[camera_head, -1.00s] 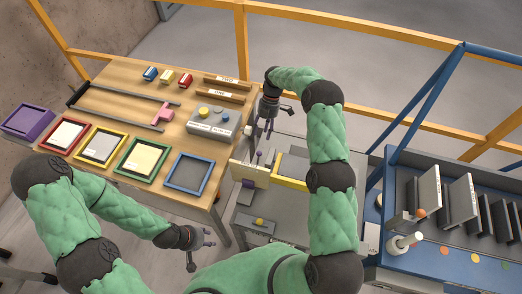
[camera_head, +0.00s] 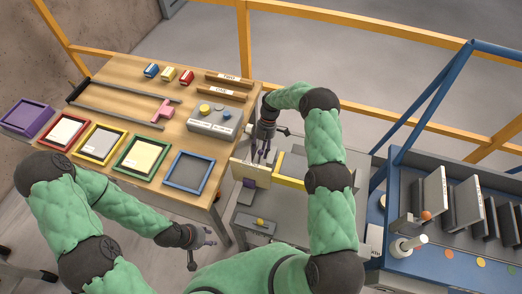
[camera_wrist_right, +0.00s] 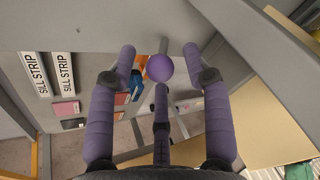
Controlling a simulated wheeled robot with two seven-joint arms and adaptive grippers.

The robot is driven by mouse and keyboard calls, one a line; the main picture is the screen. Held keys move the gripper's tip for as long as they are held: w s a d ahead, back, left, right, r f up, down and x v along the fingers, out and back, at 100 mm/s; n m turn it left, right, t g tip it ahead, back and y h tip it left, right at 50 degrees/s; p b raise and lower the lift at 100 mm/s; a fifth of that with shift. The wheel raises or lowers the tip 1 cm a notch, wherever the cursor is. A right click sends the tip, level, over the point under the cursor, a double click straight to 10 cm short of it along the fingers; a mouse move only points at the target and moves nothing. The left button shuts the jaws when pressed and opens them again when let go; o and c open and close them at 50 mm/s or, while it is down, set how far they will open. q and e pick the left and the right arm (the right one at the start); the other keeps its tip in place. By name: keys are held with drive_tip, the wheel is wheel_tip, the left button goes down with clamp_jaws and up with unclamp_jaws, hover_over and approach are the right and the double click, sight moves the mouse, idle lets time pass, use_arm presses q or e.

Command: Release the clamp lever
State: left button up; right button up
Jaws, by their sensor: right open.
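My right gripper (camera_head: 262,155) is open, its purple fingers spread above the pale upright plate (camera_head: 249,174) of the grey fixture. In the right wrist view, a purple ball knob (camera_wrist_right: 160,68), which looks like the clamp lever's end, sits between the fingertips of my right gripper (camera_wrist_right: 160,58), apart from the two side fingers. A middle finger lies just below it, and I cannot tell whether they touch. The lever's shaft is mostly hidden. My left gripper (camera_head: 203,245) is open and empty, low in front of the wooden table.
The wooden table (camera_head: 140,92) at left holds colored trays, small blocks, labelled bars and a grey button box (camera_head: 214,121). A yellow bar (camera_head: 290,182) is beside the pale plate. A blue bench (camera_head: 430,270) with upright slabs stands at right. Yellow rails run behind.

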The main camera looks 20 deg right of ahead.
drive_tip(key=shift+s+a+f, duration=0.1)
drive_tip(key=shift+f, duration=0.1)
clamp_jaws()
